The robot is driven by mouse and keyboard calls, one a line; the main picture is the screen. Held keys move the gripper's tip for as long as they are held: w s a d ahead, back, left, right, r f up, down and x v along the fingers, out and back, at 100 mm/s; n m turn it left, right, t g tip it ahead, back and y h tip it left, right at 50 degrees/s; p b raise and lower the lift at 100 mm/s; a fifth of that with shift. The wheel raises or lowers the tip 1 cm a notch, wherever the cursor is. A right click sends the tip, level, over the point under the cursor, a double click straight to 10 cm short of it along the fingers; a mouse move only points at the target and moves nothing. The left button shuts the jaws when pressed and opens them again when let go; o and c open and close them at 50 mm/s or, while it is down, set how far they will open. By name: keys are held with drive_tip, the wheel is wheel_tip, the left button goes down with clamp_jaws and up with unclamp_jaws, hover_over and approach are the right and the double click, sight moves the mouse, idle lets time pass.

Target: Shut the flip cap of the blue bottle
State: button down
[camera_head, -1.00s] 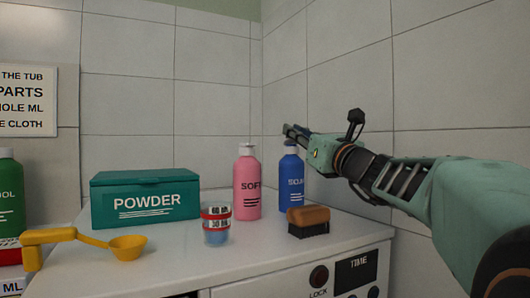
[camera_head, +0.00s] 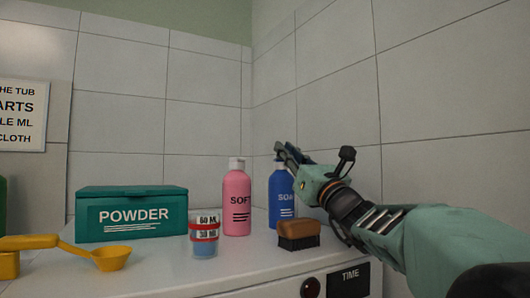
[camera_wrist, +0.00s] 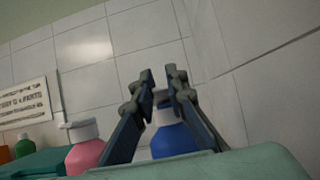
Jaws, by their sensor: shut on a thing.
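The blue bottle (camera_head: 281,205) stands upright on the white top near the wall corner, right of the pink bottle. My gripper (camera_head: 286,150) reaches in from the right at the bottle's top and covers much of its cap. In the wrist view my gripper (camera_wrist: 159,74) has its two dark fingers on either side of the blue bottle's cap (camera_wrist: 161,98), with the blue body (camera_wrist: 172,141) below. The fingers are shut on the cap area. The exact contact and the angle of the flip lid are hidden by the fingers.
The pink bottle (camera_head: 237,206) stands close on the left. A brush (camera_head: 299,235) lies in front of the blue bottle. A measuring cup (camera_head: 204,237), a teal powder box (camera_head: 130,214) and a yellow scoop (camera_head: 110,258) are farther left. Tiled walls stand close behind and right.

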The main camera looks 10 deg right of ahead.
drive_tip(key=c, duration=1.9)
unclamp_jaws()
wheel_tip(320, 180, up, 10)
